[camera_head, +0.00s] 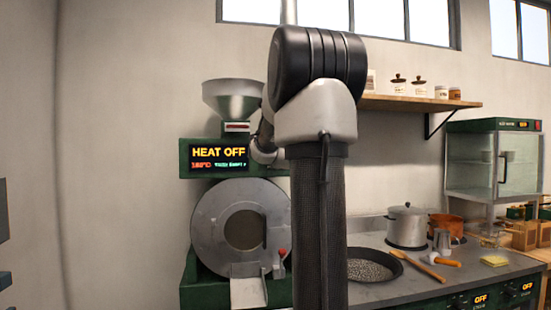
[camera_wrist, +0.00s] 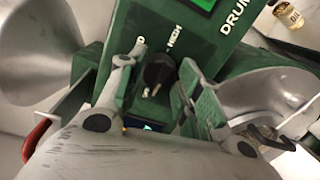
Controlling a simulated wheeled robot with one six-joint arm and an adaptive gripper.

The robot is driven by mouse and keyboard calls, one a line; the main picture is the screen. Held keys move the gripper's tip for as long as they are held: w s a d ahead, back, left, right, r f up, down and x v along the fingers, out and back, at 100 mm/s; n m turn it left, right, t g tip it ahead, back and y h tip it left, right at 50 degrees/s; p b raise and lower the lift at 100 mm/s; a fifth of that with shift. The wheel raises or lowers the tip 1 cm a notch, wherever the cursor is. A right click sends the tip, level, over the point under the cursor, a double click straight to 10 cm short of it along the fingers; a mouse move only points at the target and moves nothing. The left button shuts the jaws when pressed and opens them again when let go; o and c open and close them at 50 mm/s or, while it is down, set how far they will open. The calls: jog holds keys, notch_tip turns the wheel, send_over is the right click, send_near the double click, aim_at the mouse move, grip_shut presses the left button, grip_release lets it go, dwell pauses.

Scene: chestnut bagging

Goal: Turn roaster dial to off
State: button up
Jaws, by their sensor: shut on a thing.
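The roaster (camera_head: 240,225) is a green machine with a round grey drum front and a metal hopper on top, left of centre in the head view. Its display (camera_head: 218,153) reads HEAT OFF in yellow, with a smaller red and green line below. In the wrist view, a black dial (camera_wrist: 158,70) sits on the green panel (camera_wrist: 205,65), beside a HIGH label and another, partly covered label. My gripper (camera_wrist: 157,72) is shut on the dial, one finger on each side. The dial and fingertips are hidden in the head view by my arm.
The hopper (camera_head: 233,99) rises close above the display. A glass-front cabinet (camera_head: 492,160) and a wall shelf (camera_head: 420,103) with jars are behind.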

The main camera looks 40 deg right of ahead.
jog(key=shift+n, duration=0.4)
jog(key=o, duration=1)
jog(key=shift+s+a, duration=0.1)
jog(key=v, duration=1.1)
jog(key=shift+s+a, duration=0.2)
jog(key=shift+s, duration=0.1)
